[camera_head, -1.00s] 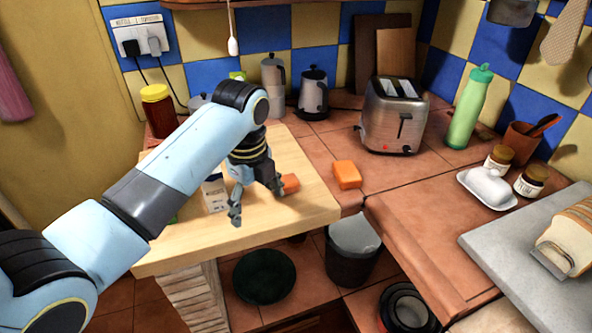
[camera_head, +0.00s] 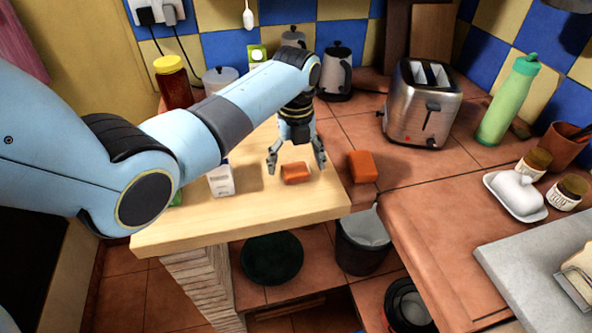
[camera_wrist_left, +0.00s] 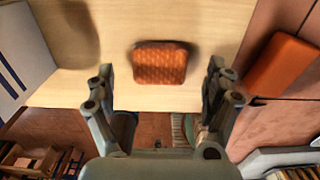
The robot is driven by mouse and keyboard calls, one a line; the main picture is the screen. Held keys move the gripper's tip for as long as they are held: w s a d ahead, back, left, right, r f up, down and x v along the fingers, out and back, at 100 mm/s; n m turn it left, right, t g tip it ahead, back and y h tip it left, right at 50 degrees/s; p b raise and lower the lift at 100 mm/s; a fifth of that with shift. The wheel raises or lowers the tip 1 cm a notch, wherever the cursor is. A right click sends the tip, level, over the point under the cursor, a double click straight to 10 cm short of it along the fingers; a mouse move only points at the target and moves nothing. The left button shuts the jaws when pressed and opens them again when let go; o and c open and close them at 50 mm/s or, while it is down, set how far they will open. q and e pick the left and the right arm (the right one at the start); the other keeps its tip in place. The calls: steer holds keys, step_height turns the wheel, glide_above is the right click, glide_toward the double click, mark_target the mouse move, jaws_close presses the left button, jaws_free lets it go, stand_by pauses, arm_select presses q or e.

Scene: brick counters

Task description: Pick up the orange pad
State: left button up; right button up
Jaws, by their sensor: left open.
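A small orange pad (camera_head: 296,174) lies on the pale wooden board, near its front edge. In the left wrist view the pad (camera_wrist_left: 161,63) shows a dimpled top and sits centred ahead of my fingers. My left gripper (camera_head: 297,163) points down at the pad, its open fingers on either side with nothing between them touching it that I can see. In the wrist view the left gripper (camera_wrist_left: 160,76) has a wide gap, and the pad is narrower than that gap. My right gripper is out of view.
A second orange block (camera_head: 362,167) lies on the tiled counter to the right; it also shows in the wrist view (camera_wrist_left: 282,66). A white carton (camera_head: 221,180) stands left on the wooden board (camera_head: 240,215). A toaster (camera_head: 422,103) and kettle (camera_head: 336,73) stand behind.

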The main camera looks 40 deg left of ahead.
arm_select(q)
step_height(320, 180, down, 2)
steer(key=shift+f, duration=0.15)
steer(key=c, duration=1.1)
steer(key=shift+c, duration=0.2)
